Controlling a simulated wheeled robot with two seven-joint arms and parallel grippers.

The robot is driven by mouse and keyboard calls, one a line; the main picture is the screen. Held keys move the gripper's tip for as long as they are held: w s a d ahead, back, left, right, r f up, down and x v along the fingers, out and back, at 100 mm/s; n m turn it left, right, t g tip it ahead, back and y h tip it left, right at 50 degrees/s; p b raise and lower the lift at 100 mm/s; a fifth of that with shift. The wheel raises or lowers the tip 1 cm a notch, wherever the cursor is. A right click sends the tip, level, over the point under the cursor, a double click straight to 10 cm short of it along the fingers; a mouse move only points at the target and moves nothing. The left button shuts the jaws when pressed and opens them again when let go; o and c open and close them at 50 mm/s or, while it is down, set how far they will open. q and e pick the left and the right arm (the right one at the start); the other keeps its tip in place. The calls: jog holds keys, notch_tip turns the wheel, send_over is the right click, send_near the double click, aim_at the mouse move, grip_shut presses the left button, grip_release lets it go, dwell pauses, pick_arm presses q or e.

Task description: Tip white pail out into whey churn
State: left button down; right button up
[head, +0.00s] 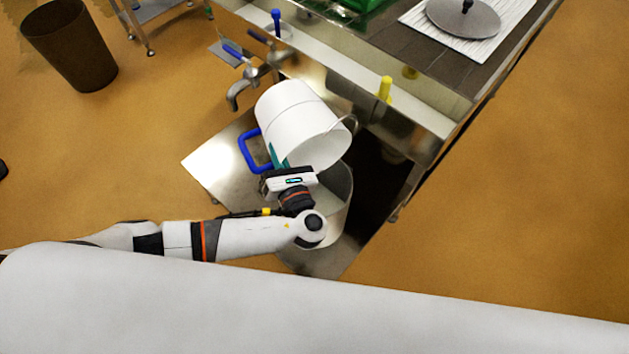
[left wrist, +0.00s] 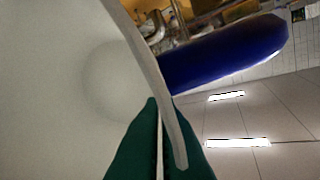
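The white pail (head: 292,112) is tilted well over, its mouth toward the lower right in the head view. Its blue handle (head: 246,150) sticks out at the left. My left gripper (head: 279,157) is shut on the pail's rim; in the left wrist view its green fingers (left wrist: 160,140) pinch the white wall (left wrist: 142,50) beside the blue handle (left wrist: 222,52). The pail's inside looks plain white there. The steel whey churn (head: 343,200) stands below the pail's mouth, partly hidden by the pail and my left arm. No stream shows. My right gripper is out of view.
A steel bench (head: 345,75) with a tap (head: 238,92) and yellow and blue fittings lies just behind the pail. A lid (head: 464,17) rests on a white mat on top. A dark bin (head: 72,45) stands far left. The floor at right is clear.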

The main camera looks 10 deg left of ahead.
pick_arm(q)
jog(key=shift+s+d+r+t+y, duration=0.15)
jog(key=shift+s+d+t+y, duration=0.6)
jog(key=shift+s+t, duration=0.3)
dwell(0.4)
jog(key=shift+s+d+t+y+b, duration=0.35)
jog(key=shift+s+d+t+b, duration=0.2)
jog(key=shift+s+t, duration=0.2)
dwell(0.4)
jog(key=shift+s+d+f+m+t+b, duration=0.3)
jog(key=shift+s+d+t+b, duration=0.15)
jog(key=shift+s+d+t, duration=0.25)
dwell(0.4)
jog(key=shift+s+d+f+m+t+y+b, duration=0.15)
jog(key=shift+s+d+f+t+y+b, duration=0.1)
jog(key=shift+s+t+b, duration=0.2)
jog(key=shift+s+d+f+m+t+y+b, duration=0.15)
jog(key=shift+s+d+t+y+b, duration=0.15)
jog(key=shift+t, duration=0.25)
jog(key=shift+a+r, duration=0.1)
dwell(0.9)
